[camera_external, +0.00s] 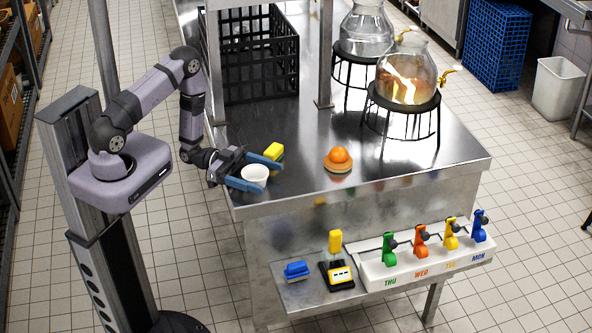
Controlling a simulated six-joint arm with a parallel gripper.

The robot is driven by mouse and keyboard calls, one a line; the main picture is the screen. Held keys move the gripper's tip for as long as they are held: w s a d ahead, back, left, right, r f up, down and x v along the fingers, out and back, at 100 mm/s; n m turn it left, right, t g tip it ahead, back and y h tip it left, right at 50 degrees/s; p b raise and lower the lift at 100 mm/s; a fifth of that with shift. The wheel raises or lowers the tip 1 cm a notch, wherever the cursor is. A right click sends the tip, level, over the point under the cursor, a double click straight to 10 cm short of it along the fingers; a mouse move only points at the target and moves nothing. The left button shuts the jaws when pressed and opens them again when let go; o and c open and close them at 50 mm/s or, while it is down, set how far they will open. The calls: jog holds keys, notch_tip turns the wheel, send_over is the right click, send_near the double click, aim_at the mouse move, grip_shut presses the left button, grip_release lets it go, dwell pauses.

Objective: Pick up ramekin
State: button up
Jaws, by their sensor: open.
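The ramekin (255,176) is a small white round bowl standing near the left front corner of the steel table. My gripper (262,176) has blue fingers and is open, with one finger on the near left side of the ramekin and the other along its far side. The ramekin sits between the fingers. I cannot tell whether either finger touches it.
Glass dispensers on black stands (405,110) and a black crate (262,90) stand farther back. A lower shelf (310,295) holds colored items.

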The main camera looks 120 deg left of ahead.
jog(key=shift+w, duration=0.7)
jog(key=c, duration=1.2)
jog(key=shift+r, duration=0.15)
jog(key=shift+r+b, duration=0.5)
jog(key=shift+r, duration=4.35)
